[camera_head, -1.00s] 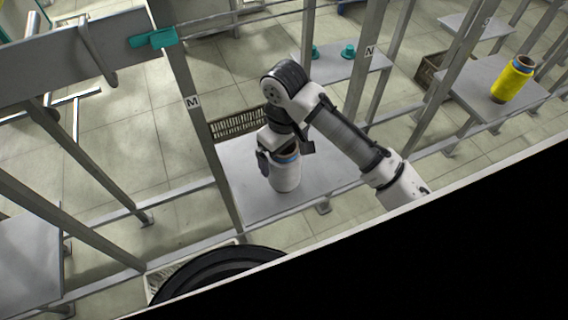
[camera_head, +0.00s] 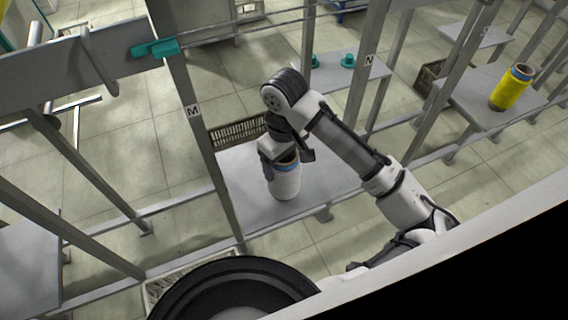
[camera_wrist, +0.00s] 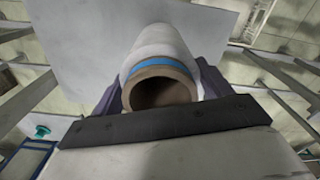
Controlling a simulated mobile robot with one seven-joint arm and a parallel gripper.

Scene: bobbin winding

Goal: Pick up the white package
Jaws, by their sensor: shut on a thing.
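The white package (camera_head: 286,182) is a white bobbin with a blue band near its top, standing upright at the grey shelf plate (camera_head: 245,205) by post M. I cannot tell whether its base touches the plate. My gripper (camera_head: 281,158) reaches down over its top end and is shut on it. In the wrist view the package (camera_wrist: 163,42) lies between the two dark fingers, with its open brown core tube (camera_wrist: 160,90) facing the camera. The fingertips are partly hidden behind the package and the gripper body.
Post M (camera_head: 194,112) stands close left of my gripper and post N (camera_head: 368,65) to the right. A brown crate (camera_head: 238,132) is behind the plate. A yellow bobbin (camera_head: 511,88) stands on another plate at right. Teal pieces (camera_head: 347,60) sit on a farther plate.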

